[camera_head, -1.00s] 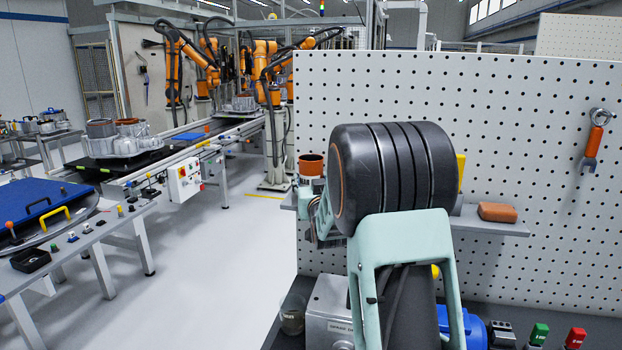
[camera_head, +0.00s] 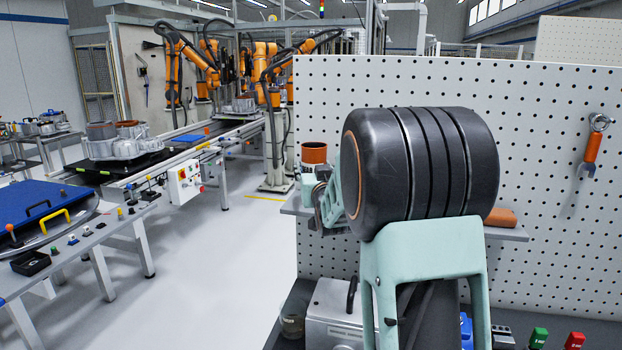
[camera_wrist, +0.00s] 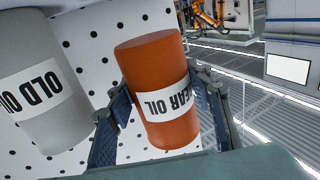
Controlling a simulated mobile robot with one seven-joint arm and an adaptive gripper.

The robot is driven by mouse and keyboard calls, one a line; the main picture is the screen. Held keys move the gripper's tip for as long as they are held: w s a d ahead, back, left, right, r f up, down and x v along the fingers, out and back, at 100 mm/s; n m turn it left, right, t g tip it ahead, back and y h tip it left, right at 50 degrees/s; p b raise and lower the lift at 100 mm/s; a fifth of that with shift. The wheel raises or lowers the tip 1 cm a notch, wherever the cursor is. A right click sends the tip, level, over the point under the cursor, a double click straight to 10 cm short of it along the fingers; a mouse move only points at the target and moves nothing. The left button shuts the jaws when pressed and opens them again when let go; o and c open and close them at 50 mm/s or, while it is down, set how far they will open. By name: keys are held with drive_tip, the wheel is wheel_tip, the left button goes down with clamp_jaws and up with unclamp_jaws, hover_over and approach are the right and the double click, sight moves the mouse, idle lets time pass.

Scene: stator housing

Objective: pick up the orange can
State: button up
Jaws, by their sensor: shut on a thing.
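The orange can (camera_head: 314,153) shows in the head view above the left end of a grey shelf, its lower part hidden by my gripper and arm. In the wrist view the orange can (camera_wrist: 158,70) fills the middle, with a white "GEAR OIL" label that reads upside down. My gripper (camera_wrist: 163,92) has one finger on each side of the can and is shut on it. In the head view my gripper (camera_head: 318,198) is mostly behind my dark wrist link. The can's underside and any gap to the shelf are hidden there.
A grey "OLD OIL" can (camera_wrist: 38,85) stands beside the orange can in the wrist view. A white pegboard (camera_head: 520,120) rises behind the shelf (camera_head: 515,234). An orange-brown block (camera_head: 500,217) lies on the shelf's right part. Open floor (camera_head: 235,260) lies left of the shelf.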

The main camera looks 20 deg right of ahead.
sight(320, 157)
drive_tip(key=s+r, duration=0.3)
drive_tip(key=r, duration=0.1)
drive_tip(key=shift+d, duration=0.25)
drive_tip(key=s+d+r, duration=0.1)
drive_tip(key=s+r, duration=0.3)
drive_tip(key=s, duration=0.5)
idle(0.6)
